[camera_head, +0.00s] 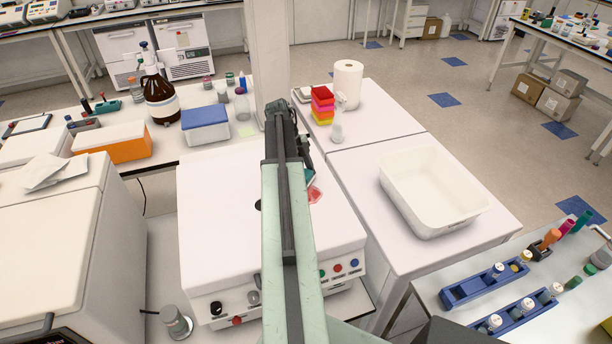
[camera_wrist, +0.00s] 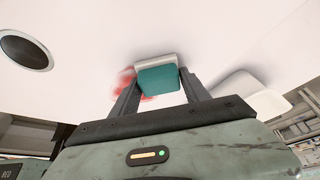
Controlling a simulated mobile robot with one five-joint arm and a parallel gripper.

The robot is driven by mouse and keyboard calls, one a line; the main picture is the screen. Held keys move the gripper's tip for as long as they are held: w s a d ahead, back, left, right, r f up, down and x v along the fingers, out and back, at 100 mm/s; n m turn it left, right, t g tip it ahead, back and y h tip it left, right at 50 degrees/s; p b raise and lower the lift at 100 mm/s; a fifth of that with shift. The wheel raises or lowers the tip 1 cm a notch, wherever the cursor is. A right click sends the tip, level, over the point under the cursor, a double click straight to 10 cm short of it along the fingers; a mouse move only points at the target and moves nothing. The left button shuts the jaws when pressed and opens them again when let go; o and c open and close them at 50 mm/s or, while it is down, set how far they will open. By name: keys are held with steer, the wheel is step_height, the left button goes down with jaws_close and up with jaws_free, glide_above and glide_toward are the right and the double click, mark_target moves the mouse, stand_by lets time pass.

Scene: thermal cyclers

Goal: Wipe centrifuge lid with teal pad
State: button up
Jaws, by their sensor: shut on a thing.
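The centrifuge (camera_head: 215,215) is a white box with knobs and colored buttons on its front, in the middle of the head view. Its white lid also fills the upper part of the wrist view (camera_wrist: 95,75), with a dark round port (camera_wrist: 25,50) at left. My gripper (camera_wrist: 156,90) is shut on the teal pad (camera_wrist: 157,80), which has a pale grey edge. A red smear (camera_wrist: 127,82) shows on the lid beside and partly behind the pad; in the head view the smear (camera_head: 314,194) lies just right of my arm. I cannot tell whether the pad touches the lid.
A white tub (camera_head: 435,190) stands on the bench at right. A paper roll (camera_head: 347,82), a spray bottle (camera_head: 338,120) and colored stacked trays (camera_head: 322,105) stand behind. A brown bottle (camera_head: 160,92) and a blue-lidded box (camera_head: 205,125) stand at back left.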

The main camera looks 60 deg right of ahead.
mark_target(318, 208)
steer(key=shift+s+a, duration=0.25)
steer(key=shift+a, duration=0.1)
steer(key=shift+c, duration=0.6)
steer(key=shift+s+a, duration=1.05)
steer(key=shift+s, duration=0.05)
steer(key=shift+s+a+f, duration=0.15)
steer(key=shift+s+a, duration=1.3)
steer(key=shift+a, duration=0.1)
steer(key=shift+s+a, duration=1.2)
steer(key=shift+s, duration=0.05)
steer(key=shift+w+a, duration=0.3)
steer(key=shift+w, duration=0.1)
steer(key=shift+w+d, duration=4)
steer(key=shift+d, duration=0.05)
